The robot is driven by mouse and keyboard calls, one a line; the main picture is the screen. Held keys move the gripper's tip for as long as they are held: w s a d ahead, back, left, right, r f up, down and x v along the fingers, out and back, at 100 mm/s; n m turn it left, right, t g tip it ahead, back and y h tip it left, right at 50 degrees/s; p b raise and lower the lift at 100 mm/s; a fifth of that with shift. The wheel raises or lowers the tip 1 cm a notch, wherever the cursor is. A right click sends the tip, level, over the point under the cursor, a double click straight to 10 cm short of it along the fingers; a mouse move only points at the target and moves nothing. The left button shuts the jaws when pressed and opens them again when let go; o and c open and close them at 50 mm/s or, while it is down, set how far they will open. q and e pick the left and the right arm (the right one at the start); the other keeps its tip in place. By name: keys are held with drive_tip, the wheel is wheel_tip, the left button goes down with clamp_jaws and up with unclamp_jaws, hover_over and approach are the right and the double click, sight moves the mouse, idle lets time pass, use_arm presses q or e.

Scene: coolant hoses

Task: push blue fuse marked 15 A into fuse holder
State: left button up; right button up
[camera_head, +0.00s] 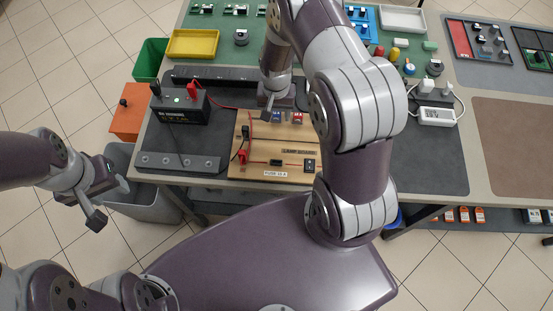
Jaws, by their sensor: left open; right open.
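A wooden board (255,150) lies on the bench and carries a label (275,174) that seems to read FUSE 15 A. Above the label is a small dark block (276,162), seemingly the fuse holder. A small blue fuse (277,117) shows near the back of the board; its marking is too small to read. A red fuse (298,118) is to its right. My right gripper (274,112) is open, low over the board's back edge, close to the blue fuse; I cannot tell if it touches. My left gripper (109,202) is open and empty, left of the bench's front edge.
A black battery box (180,106) with red and black leads stands left of the board. A dark strip (178,163) lies at front left. A switch (309,166) is on the board's right. A grey bin (150,203) stands below. My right arm hides the board's right edge.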

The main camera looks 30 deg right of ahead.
sight(276, 113)
clamp_jaws()
drive_tip(key=shift+r+p, duration=2.65)
drive_tip(key=shift+r, duration=0.4)
